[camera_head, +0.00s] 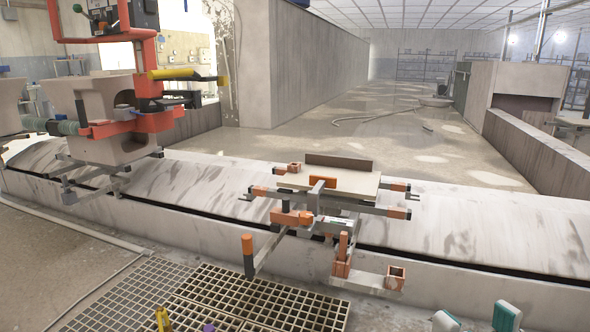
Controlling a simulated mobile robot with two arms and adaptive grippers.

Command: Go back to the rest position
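Two white fingers with teal pads poke up at the bottom right edge; I take them for my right gripper (475,320). They stand apart with nothing visible between them, and the rest of that arm is cut off by the frame. I see no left gripper that I can make out. Small yellow (162,318) and purple (209,327) parts show at the bottom left edge, too cropped to identify. The carousel's carrier frame (340,208), with grey bars, orange ends and a flat pale board, stands ahead, apart from the fingers. No ware shows on it.
A low concrete wall (460,228) crosses ahead. At left, a grey ceramic piece (98,108) sits in a red-orange fixture (135,122) on another carrier. Floor grating (255,300) lies in front. Beyond the wall is open floor (400,130) with a hose.

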